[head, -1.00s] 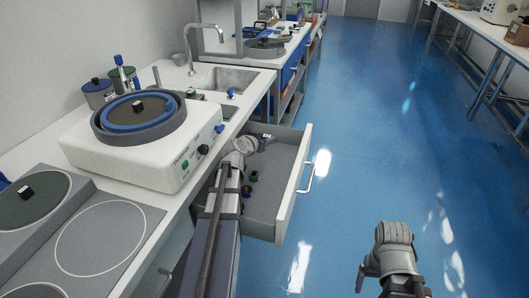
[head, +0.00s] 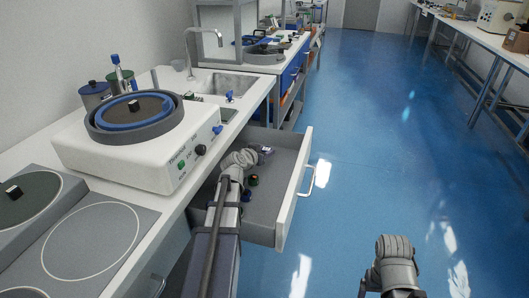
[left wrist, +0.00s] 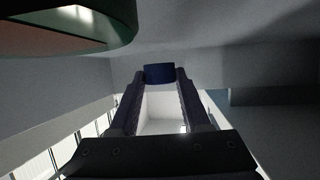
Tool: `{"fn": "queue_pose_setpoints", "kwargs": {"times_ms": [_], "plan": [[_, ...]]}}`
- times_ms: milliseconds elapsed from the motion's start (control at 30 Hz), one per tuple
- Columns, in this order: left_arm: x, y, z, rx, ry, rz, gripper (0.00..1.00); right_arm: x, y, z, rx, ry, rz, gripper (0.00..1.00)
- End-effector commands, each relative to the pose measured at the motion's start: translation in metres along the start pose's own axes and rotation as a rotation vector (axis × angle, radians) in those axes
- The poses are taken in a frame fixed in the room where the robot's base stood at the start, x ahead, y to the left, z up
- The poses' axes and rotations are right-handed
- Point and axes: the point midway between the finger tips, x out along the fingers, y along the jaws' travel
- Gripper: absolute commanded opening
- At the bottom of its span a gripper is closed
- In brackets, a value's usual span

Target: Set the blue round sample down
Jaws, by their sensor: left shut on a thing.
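The blue round sample (left wrist: 159,73) is held between the two fingertips of my left gripper (left wrist: 159,82) in the left wrist view. In the head view my left gripper (head: 265,150) is inside the open drawer (head: 280,200), towards its far end. The sample cannot be made out there. My right arm shows at the bottom right of the head view above the floor. Its jaw state is not clear.
A green round sample (head: 254,180) and a dark bluish one (head: 247,195) lie in the drawer beside my left arm. A grinding machine (head: 140,150) stands on the counter to the left. The blue floor (head: 370,160) is clear.

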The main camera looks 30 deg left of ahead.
Motion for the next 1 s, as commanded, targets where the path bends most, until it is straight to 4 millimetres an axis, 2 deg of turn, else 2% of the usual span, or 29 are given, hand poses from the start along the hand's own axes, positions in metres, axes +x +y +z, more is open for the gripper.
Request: {"fn": "queue_pose_setpoints", "kwargs": {"times_ms": [233,267,500,733,867,967,1000], "plan": [[0.002,0.0,0.004,0.0,0.0,0.0,0.0,0.004,0.0,0.0,0.0,0.0,0.001,0.86],[0.002,0.0,0.004,0.0,0.0,0.0,0.49,0.004,0.0,0.0,0.0,0.0,0.001,0.86],[0.002,0.0,0.004,0.0,0.0,0.0,0.76,0.004,0.0,0.0,0.0,0.0,0.001,0.86],[0.002,0.0,0.004,0.0,0.0,0.0,0.77,0.004,0.0,0.0,0.0,0.0,0.001,0.86],[-0.001,0.0,-0.003,0.0,0.0,0.0,0.77,-0.003,0.0,0.0,0.0,0.0,0.0,0.86],[-0.006,0.0,-0.014,0.0,0.0,0.0,0.77,-0.015,0.001,0.001,0.001,0.0,-0.001,0.86],[-0.019,0.001,-0.01,-0.001,0.0,-0.002,0.77,-0.016,0.001,0.001,0.001,0.0,-0.002,0.86]]}}
